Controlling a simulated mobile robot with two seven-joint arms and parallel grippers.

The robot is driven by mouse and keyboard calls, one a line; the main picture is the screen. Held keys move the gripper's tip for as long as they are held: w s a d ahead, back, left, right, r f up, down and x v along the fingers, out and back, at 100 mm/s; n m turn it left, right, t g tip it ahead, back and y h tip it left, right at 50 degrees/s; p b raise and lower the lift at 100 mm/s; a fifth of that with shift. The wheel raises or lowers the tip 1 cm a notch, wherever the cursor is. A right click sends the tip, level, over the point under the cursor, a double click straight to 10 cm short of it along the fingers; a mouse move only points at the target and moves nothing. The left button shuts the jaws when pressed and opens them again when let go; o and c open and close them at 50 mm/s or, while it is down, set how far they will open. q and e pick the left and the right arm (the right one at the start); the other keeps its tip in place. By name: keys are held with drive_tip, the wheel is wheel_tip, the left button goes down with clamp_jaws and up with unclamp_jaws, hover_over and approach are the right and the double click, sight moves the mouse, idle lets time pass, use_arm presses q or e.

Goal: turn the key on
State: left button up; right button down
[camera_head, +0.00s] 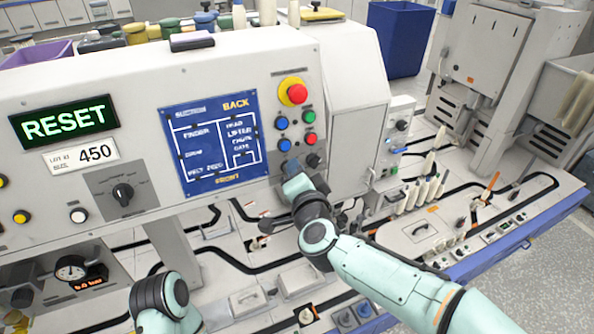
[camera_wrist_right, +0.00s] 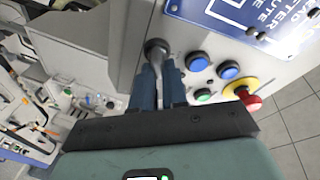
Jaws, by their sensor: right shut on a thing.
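The key (camera_wrist_right: 155,64) is a small silver piece standing out of a dark round switch (camera_wrist_right: 158,46) on the light panel, in the right wrist view. My right gripper (camera_wrist_right: 158,82) has its two blue-grey fingers closed on either side of the key. In the head view my right gripper (camera_head: 292,172) is at the lower right of the panel, just below the blue buttons, and it hides the key there. Part of my left arm shows at the bottom, but its gripper does not.
Beside the key are a blue button (camera_head: 284,144), a red button (camera_head: 310,138), a black knob (camera_head: 313,160) and a red emergency stop (camera_head: 297,94) on yellow. A green RESET display (camera_head: 64,120) and a blue diagram plate (camera_head: 213,144) are to the left.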

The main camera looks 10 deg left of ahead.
drive_tip(key=c, duration=1.2)
unclamp_jaws()
drive_tip(key=shift+o, duration=0.2)
drive_tip(key=b+v, duration=0.1)
drive_tip(key=v, duration=1.2)
drive_tip(key=shift+s, duration=0.25)
